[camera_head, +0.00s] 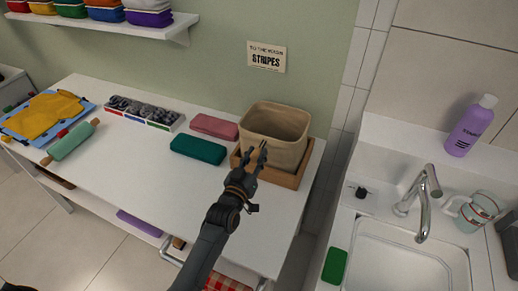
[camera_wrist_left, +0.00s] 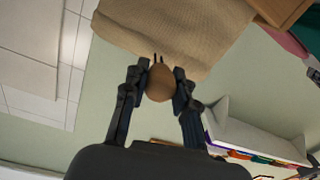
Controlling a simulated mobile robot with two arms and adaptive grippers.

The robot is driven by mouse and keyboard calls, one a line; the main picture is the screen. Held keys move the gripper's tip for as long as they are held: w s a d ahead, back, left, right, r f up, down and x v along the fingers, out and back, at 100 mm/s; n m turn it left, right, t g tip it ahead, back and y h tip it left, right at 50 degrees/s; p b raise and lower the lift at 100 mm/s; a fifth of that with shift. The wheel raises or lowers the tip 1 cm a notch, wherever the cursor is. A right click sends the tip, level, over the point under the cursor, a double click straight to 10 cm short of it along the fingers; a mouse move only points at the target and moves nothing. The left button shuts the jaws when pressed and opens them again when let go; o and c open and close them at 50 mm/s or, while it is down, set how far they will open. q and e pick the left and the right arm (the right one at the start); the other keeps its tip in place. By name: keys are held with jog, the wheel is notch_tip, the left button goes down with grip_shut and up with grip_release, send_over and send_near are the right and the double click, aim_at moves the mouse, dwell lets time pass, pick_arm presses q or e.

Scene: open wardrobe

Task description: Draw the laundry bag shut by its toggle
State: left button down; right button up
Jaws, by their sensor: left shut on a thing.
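The beige laundry bag (camera_head: 262,119) stands on a wooden tray (camera_head: 290,180) at the right end of the white table, with its mouth wide open. In the left wrist view the bag's cloth (camera_wrist_left: 175,35) fills the top. My left gripper (camera_head: 263,148) is at the bag's front side. It is shut on the brown, rounded toggle (camera_wrist_left: 160,82), which sits between the two fingers (camera_wrist_left: 160,80) close to the bag. Short dark cord ends show by the toggle. In the head view the gripper hides the toggle. My right gripper is out of view.
A teal folded cloth (camera_head: 198,149) and a pink one (camera_head: 215,127) lie left of the bag. A sectioned box (camera_head: 168,124) and a green roller (camera_head: 72,140) are farther left. A sink with a tap (camera_head: 418,200) is at the right. The table's front middle is clear.

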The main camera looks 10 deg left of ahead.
aim_at(253, 160)
pick_arm(q)
jog(key=s, duration=0.1)
jog(key=s+p, duration=0.1)
jog(key=s, duration=0.1)
jog(key=s+a, duration=0.1)
jog(key=s, duration=0.1)
jog(key=shift+s+r, duration=0.2)
jog(key=shift+r, duration=0.05)
jog(key=shift+s+a+f, duration=0.1)
jog(key=shift+s, duration=0.15)
jog(key=shift+w+f, duration=0.2)
jog(key=shift+w, duration=0.2)
jog(key=c, duration=1.2)
grip_release()
jog(key=shift+s, duration=0.25)
jog(key=shift+o, duration=0.9)
jog(key=shift+w, duration=0.15)
jog(key=s+a, duration=0.1)
jog(key=s, duration=1.1)
jog(key=shift+a, duration=0.3)
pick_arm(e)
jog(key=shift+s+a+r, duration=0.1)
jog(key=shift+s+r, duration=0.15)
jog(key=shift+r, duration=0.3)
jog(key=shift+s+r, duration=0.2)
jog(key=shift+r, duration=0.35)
